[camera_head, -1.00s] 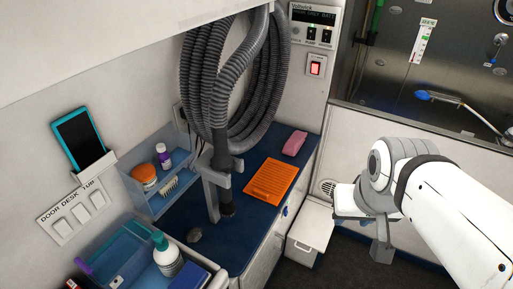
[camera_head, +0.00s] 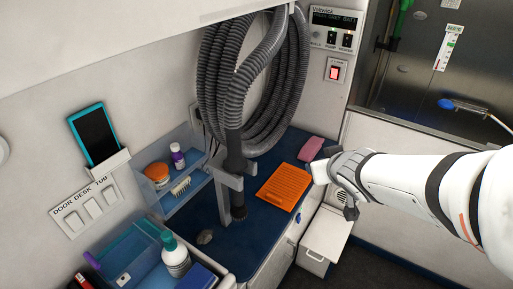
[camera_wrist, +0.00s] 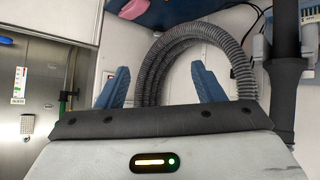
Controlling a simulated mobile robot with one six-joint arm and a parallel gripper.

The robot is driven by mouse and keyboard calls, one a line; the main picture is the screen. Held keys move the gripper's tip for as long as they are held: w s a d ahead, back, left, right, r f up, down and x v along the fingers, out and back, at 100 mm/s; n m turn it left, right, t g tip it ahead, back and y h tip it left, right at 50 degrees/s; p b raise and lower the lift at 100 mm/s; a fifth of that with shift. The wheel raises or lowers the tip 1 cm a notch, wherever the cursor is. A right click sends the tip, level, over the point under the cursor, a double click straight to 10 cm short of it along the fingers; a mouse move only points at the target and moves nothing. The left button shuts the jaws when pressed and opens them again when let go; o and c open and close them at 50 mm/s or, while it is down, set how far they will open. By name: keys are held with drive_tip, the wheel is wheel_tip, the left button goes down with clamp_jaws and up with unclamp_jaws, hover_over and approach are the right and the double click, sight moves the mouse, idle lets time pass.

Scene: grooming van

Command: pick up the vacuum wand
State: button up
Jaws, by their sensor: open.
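The vacuum wand (camera_head: 236,200) is a dark upright tube at the end of the ribbed grey hose (camera_head: 235,85). It stands in a grey bracket (camera_head: 222,180) over the blue desk. My gripper (camera_head: 322,172) is to its right, apart from it, beyond the orange mat; its fingertips are hard to make out in the head view. In the wrist view my gripper's two blue fingers (camera_wrist: 160,85) are spread with nothing held between them. The dark wand (camera_wrist: 283,95) shows at the right there, outside the fingers, and the hose loop (camera_wrist: 165,55) is behind them.
An orange ridged mat (camera_head: 284,187) and a pink block (camera_head: 311,149) lie on the blue desk (camera_head: 265,226). A wall shelf (camera_head: 186,197) with small jars is left of the wand. A bin with a white bottle (camera_head: 175,259) is at front left. A white cabinet stands right of the desk.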

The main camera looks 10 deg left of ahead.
sight(229, 140)
drive_tip(key=w+a+n+y, duration=0.1)
drive_tip(key=a+y, duration=0.3)
drive_tip(key=a, duration=0.4)
drive_tip(key=w+a+r+n+y+p, duration=0.1)
drive_tip(key=a+n+y, duration=0.2)
drive_tip(key=a, duration=0.5)
drive_tip(key=w+a+n+y, duration=0.1)
drive_tip(key=a+n+y, duration=0.1)
drive_tip(key=a+y, duration=0.3)
drive_tip(key=shift+w+a+r+n+g+y+p, duration=0.1)
drive_tip(key=shift+a+n+g+y+p, duration=0.1)
drive_tip(key=shift+a, duration=0.7)
drive_tip(key=shift+w+a+r+n+g+y+p, duration=0.1)
drive_tip(key=shift+a+n+y, duration=0.1)
drive_tip(key=shift+a, duration=0.7)
drive_tip(key=shift+w+a+f, duration=0.1)
drive_tip(key=shift+a, duration=0.05)
drive_tip(key=shift+c, duration=0.4)
drive_tip(key=c, duration=1.1)
